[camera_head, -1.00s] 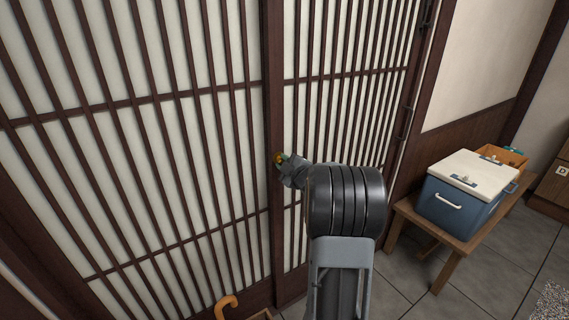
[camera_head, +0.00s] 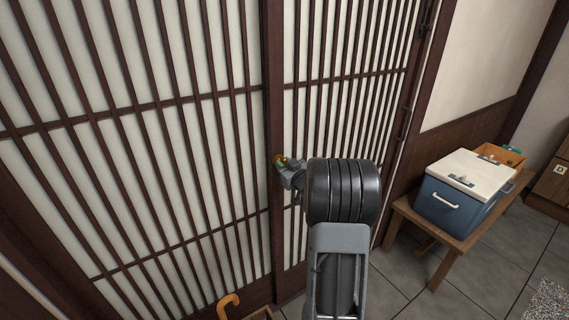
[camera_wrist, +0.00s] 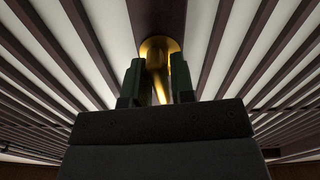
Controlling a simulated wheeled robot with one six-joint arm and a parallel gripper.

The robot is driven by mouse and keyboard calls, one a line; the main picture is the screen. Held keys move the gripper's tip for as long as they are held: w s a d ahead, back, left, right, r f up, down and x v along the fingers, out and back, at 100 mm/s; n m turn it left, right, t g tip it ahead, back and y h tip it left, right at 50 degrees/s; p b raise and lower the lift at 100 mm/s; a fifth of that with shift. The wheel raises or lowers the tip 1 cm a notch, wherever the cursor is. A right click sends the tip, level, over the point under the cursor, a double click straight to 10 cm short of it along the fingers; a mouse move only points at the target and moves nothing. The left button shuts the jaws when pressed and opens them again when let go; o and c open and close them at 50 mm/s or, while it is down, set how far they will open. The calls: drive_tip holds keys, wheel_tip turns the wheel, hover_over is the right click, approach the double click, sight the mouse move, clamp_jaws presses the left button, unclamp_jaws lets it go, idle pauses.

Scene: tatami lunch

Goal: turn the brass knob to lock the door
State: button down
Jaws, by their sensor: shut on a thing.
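The brass knob (camera_wrist: 158,52) is mounted on a dark wooden upright of the lattice door (camera_head: 160,120). In the wrist view its round plate shows, with a bar-like grip reaching down between my fingers. In the head view only a small bit of brass (camera_head: 280,159) shows at my fingertips. My gripper (camera_wrist: 159,80) is shut on the knob, with one green finger on each side of it. It also shows in the head view (camera_head: 285,163). The knob's lower end is partly hidden by my gripper's body.
A blue cooler (camera_head: 450,204) with a white lid stands on a wooden bench (camera_head: 403,209) at the right, beside an orange-brown box (camera_head: 502,153). A curved orange-brown handle (camera_head: 227,303) rises near the door's foot. Grey tiled floor between bench and door is clear.

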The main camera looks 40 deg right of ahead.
drive_tip(key=shift+m, duration=0.6)
drive_tip(key=shift+p, duration=0.3)
drive_tip(key=c, duration=1.1)
unclamp_jaws()
drive_tip(key=shift+c, duration=0.2)
drive_tip(key=shift+s, duration=0.1)
drive_tip(key=s+b, duration=0.1)
drive_tip(key=s, duration=1.2)
drive_tip(key=shift+s+a, duration=0.35)
drive_tip(key=shift+a, duration=0.05)
